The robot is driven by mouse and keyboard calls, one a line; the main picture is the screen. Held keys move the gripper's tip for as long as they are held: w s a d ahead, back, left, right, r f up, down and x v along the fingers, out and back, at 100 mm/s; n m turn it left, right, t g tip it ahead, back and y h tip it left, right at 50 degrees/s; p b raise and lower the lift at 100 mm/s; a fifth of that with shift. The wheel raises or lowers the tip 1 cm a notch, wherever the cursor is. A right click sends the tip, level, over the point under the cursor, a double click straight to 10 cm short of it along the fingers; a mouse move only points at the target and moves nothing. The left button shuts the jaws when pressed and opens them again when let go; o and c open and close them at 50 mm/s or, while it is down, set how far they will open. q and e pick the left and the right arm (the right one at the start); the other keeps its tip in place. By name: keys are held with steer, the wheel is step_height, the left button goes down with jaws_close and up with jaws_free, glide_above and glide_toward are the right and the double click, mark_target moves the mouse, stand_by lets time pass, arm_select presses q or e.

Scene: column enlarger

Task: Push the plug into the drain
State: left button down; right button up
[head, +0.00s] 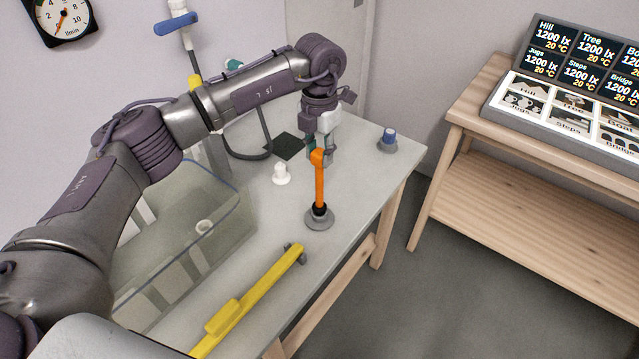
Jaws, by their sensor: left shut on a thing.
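My left gripper (321,150) points down over the table and is shut on the top of an orange-handled tool (319,184). The tool is upright, its black collar at a round grey base (319,219) on the table. I cannot tell whether it is lifted. A small white stopper-like piece (281,175), perhaps the plug, stands on the table left of the tool. A clear tank (235,215) stands at the left, partly behind my arm. My right gripper is out of view.
A yellow bar-shaped tool (250,298) lies along the table's front. A blue-topped grey piece (388,139) stands at the far right corner. A dark square pad (285,146) lies behind the stopper-like piece. A wooden stand (480,140) with picture cards is at the right.

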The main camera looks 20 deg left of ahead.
arm_select(q)
steer(key=shift+r+p, duration=1.25)
steer(key=shift+r, duration=1.15)
